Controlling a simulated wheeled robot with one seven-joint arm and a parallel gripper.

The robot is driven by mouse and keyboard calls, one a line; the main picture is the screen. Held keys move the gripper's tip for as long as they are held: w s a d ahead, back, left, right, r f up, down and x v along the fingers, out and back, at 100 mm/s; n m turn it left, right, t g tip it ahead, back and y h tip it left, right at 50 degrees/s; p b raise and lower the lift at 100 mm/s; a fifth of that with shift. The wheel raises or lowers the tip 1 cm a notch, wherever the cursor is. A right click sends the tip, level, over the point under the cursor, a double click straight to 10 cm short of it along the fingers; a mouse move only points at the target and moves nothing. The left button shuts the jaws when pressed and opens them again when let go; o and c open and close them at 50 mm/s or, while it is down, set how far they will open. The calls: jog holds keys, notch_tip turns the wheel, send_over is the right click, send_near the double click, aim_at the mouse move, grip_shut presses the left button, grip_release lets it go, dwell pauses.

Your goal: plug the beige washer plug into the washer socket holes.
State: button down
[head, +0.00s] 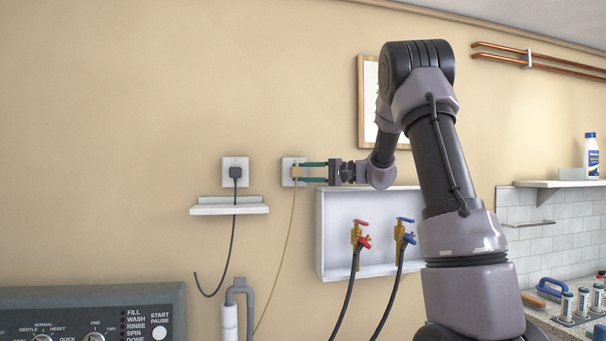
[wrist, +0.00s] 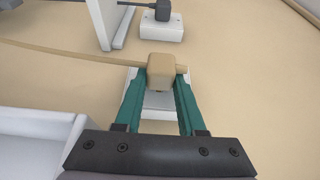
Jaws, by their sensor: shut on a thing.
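The beige washer plug (head: 296,172) is at the tips of my gripper's teal fingers, in front of a white wall socket plate (head: 287,163). In the wrist view the plug (wrist: 162,70) sits between the two fingertips, its beige cord (wrist: 80,52) running off to the left. My gripper (head: 300,172) is shut on the plug; its fingers also show in the wrist view (wrist: 162,78). Part of the socket plate shows between the fingers (wrist: 157,101). The plug and fingers hide the socket holes and the plug's prongs. I cannot tell whether the plug touches the plate.
A black plug (head: 235,172) sits in another socket to the left, above a small white shelf (head: 229,206). A white recessed box (head: 334,263) with red and blue taps is below my gripper. A framed picture (head: 368,105) hangs behind my arm. The washer panel (head: 95,310) is at lower left.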

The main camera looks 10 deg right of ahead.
jog(key=shift+w, duration=0.25)
jog(key=shift+c, duration=2.1)
grip_release()
jog(key=v, duration=1)
jog(key=shift+s+d, duration=0.2)
jog(key=shift+d, duration=0.15)
